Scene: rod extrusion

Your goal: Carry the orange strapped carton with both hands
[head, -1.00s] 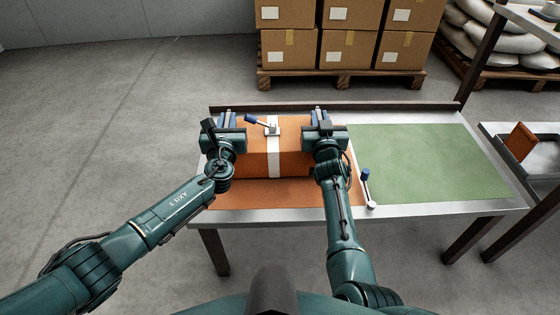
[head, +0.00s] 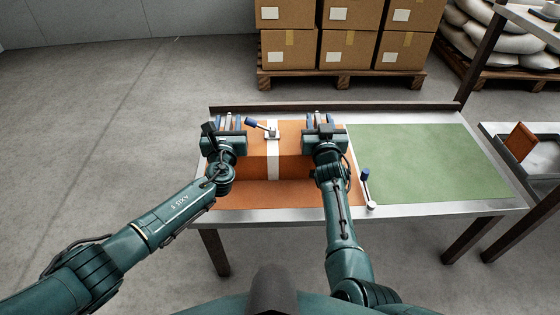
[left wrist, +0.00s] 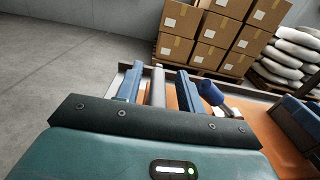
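The orange carton (head: 255,160) with a white strap (head: 273,160) around its middle stands on the orange mat (head: 270,195) on the table. My left gripper (head: 229,119) is at its left end. In the left wrist view its two blue fingers (left wrist: 157,86) stand apart on either side of a grey bar, with gaps showing. My right gripper (head: 321,119) is at the carton's right end, its fingers seeming apart; its grip is partly hidden by the wrist. The carton's ends are mostly hidden behind my grippers.
A blue-knobbed lever (head: 262,127) shows at the carton's top; another (head: 367,188) stands by the mat's right edge. The green mat (head: 415,160) to the right is clear. A raised dark rail (head: 400,106) runs along the table's back. Stacked cartons (head: 345,40) stand behind.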

